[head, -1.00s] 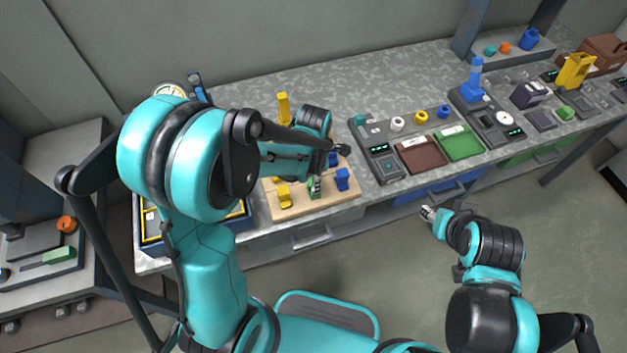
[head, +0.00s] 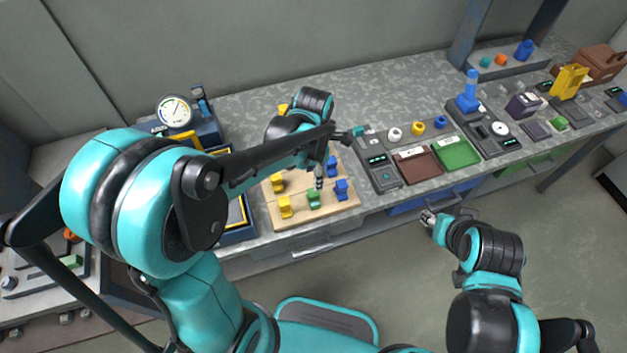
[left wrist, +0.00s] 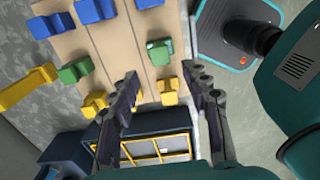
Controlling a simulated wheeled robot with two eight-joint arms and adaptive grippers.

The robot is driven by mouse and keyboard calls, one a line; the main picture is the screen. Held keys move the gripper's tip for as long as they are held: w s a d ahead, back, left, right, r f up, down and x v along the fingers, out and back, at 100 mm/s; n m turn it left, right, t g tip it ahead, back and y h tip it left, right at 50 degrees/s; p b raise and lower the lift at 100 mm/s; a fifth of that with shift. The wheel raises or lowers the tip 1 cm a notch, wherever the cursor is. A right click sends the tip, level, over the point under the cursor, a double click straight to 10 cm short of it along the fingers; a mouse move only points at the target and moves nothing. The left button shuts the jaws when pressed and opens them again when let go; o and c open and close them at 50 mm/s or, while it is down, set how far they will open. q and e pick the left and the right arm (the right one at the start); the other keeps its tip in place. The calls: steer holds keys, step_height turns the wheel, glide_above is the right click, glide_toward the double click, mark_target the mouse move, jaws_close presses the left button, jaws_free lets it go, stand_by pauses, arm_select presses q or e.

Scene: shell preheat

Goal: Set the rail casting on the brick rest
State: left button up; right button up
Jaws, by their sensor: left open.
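A wooden board (head: 268,213) carries yellow, green and blue castings; I cannot tell which is the rail casting. Among them are a yellow casting (head: 286,207), a green one (head: 313,199) and a blue one (head: 341,189). My left gripper (head: 319,180) is over the board, partly hidden behind my arm. In the left wrist view its open, empty fingers (left wrist: 163,82) spread near a yellow casting (left wrist: 168,91). A brick-red tray (head: 418,163) lies right of the board; I cannot confirm it is the brick rest. My right gripper (head: 428,216) hangs before the bench, its jaws unclear.
A green tray (head: 456,153) adjoins the red one. A panelled device (head: 379,168) stands between board and trays. A gauge (head: 174,111) and a blue case with yellow trim (head: 238,213) stand left of the board. The bench behind is mostly bare.

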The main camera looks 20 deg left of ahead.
arm_select(q)
steer(key=s+a+r+m+t, duration=0.2)
steer(key=s+r+m, duration=0.3)
steer(key=m, duration=0.7)
steer(key=s+a+r+m+t, duration=0.3)
steer(key=s+r+m+t, duration=0.1)
steer(key=m, duration=0.8)
steer(key=shift+s+r+m+t, duration=0.4)
steer(key=shift+s+t, duration=0.1)
steer(key=shift+t, duration=0.1)
step_height(320, 180, down, 5)
steer(key=b, duration=0.4)
steer(key=shift+r, duration=0.1)
